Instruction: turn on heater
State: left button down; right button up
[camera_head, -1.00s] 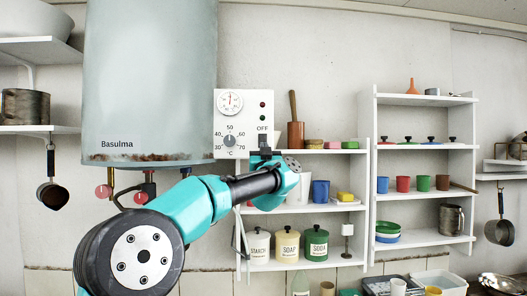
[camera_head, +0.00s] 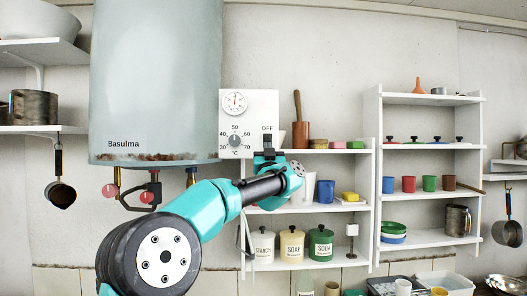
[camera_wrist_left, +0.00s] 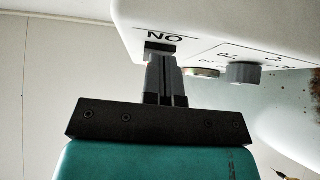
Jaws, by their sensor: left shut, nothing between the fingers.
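The heater is a pale grey-blue tank (camera_head: 155,80) marked "Basulma", with a white control panel (camera_head: 249,112) at its right. The panel carries a round gauge (camera_head: 235,101) and a temperature knob (camera_head: 235,140). An "OFF" label is at its lower right. The gripper hides the switch in the head view. My right gripper is not in view.
Pipes with red valve handles (camera_head: 147,197) hang under the tank. A shelf with pots (camera_head: 36,107) is at the left.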

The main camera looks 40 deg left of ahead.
pick_arm(q)
jog(key=v, duration=1.3)
jog(key=shift+s, duration=0.1)
dwell(0.3)
